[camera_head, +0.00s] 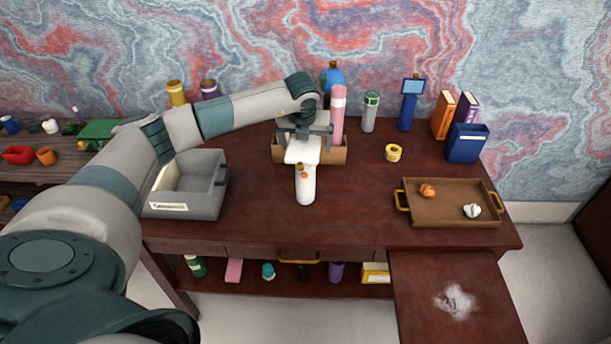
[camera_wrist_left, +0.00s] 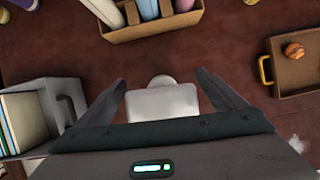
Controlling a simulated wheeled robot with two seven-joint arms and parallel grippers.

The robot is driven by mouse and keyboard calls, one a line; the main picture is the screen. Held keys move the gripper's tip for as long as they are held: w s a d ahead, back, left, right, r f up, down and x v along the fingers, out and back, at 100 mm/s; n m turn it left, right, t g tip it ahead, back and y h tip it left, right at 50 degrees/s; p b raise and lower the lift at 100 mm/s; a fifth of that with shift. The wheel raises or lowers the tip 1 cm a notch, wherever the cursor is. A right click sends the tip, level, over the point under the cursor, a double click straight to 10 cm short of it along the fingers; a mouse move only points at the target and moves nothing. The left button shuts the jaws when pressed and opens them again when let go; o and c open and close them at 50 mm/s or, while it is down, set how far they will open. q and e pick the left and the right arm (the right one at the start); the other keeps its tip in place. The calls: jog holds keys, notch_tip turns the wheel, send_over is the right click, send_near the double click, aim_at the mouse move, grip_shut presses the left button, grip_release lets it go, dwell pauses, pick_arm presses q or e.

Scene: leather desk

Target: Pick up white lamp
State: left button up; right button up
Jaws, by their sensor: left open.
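The white lamp (camera_head: 305,187) stands near the middle of the dark red desk (camera_head: 350,215), in front of a brown box. It has a wide white upper part and a narrower lower part with a small orange spot. My left gripper (camera_head: 305,133) is open over the lamp's top. In the left wrist view, the fingers of the left gripper (camera_wrist_left: 160,80) stand apart on either side of the white lamp (camera_wrist_left: 162,104), with visible gaps. Whether the fingers are level with the lamp's top is hard to tell. My right gripper is out of view.
The brown box (camera_head: 335,155) holding bottles, including a pink one (camera_head: 338,115), stands just behind the lamp. A grey bin (camera_head: 205,195) is to the left. A brown tray (camera_head: 450,214) with small items is to the right. The desk between lamp and tray is clear.

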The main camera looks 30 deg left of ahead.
pick_arm(q)
jog(key=shift+w+f, duration=0.15)
jog(key=shift+f, duration=0.15)
jog(key=c, duration=2)
jog(key=shift+o, duration=0.2)
jog(key=shift+r, duration=0.2)
jog(key=shift+r+b, duration=1.3)
jog(key=shift+r, duration=0.4)
jog(key=s+d+r+b, duration=0.2)
jog(key=d+r+b, duration=0.3)
jog(key=d, duration=0.6)
jog(key=shift+d+r, duration=0.2)
jog(key=shift+r, duration=1)
